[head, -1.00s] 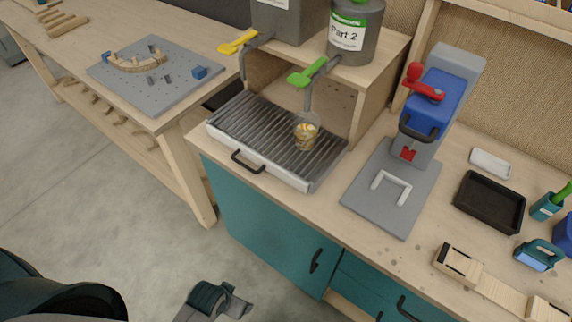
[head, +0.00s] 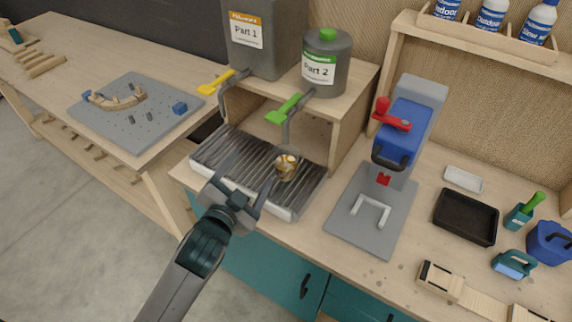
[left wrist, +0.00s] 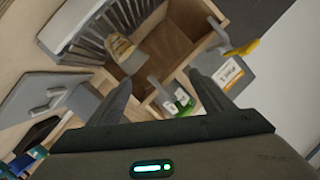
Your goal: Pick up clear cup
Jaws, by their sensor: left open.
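The clear cup (head: 287,166) stands on the slatted metal tray (head: 213,150), below the green-handled spout. It holds something yellowish-brown. It also shows in the left wrist view (left wrist: 121,46), ahead of the fingers and nearer the left one. My left gripper (head: 249,180) is open and empty over the front of the tray, to the left of the cup and apart from it. Its two fingers point toward the back of the bench. My right gripper is in neither view.
The Part 1 container (head: 262,45) and Part 2 container (head: 325,65) stand on a wooden shelf behind the tray, with yellow and green taps overhanging it. A blue press (head: 405,130) stands to the right. A black tray (head: 466,217) lies farther right.

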